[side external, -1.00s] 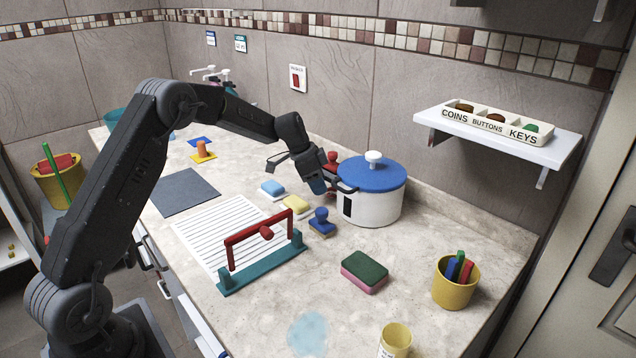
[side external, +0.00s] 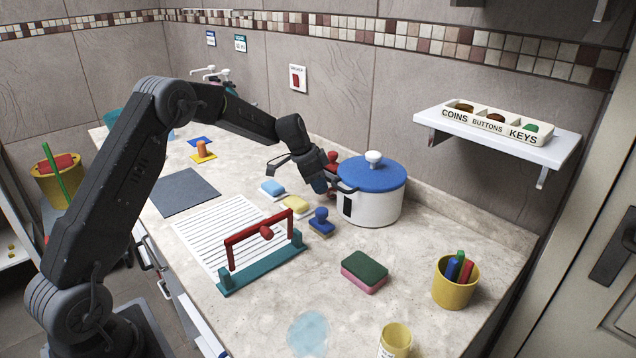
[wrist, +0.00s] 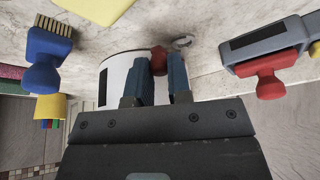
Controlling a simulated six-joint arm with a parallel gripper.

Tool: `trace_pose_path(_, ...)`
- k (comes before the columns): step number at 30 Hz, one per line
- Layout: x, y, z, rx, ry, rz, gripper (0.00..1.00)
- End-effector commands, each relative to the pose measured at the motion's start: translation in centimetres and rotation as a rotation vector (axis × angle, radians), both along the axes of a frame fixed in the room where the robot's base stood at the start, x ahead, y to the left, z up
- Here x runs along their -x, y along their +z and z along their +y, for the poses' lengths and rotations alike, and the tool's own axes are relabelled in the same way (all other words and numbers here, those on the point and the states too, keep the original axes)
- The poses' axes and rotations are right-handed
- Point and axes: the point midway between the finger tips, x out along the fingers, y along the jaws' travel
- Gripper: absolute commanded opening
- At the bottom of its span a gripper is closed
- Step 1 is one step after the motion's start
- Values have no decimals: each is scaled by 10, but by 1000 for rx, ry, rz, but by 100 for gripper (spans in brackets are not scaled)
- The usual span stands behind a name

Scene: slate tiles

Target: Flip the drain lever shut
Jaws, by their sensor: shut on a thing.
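The white pot (side external: 372,205) with a blue lid stands on the counter, and its side with a dark strip shows in the wrist view (wrist: 116,72). The red drain lever (wrist: 159,61) is at the pot's side, near a small grey metal fitting (wrist: 182,42). My gripper (side external: 321,187) is at the pot's left side. In the wrist view its two blue fingers are shut on the red lever, one on each side. In the side view the gripper hides most of the lever, so I cannot tell its exact angle there.
A blue-handled brush (side external: 320,222) and a yellow sponge (side external: 295,206) lie close to the gripper. A grey object with a red knob (wrist: 268,84) stands on its other side. A green-pink sponge (side external: 364,272) and yellow cup (side external: 456,284) are nearer the front. Counter between them is clear.

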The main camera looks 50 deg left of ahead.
Motion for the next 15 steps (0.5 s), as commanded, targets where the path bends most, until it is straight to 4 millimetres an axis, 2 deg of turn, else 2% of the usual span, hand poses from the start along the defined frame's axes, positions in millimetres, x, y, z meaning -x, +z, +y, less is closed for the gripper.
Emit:
trace_pose_path(6, 1, 0, -9, 0, 149, -1, 0)
trace_pose_path(15, 1, 0, -10, 1, 180, -2, 0)
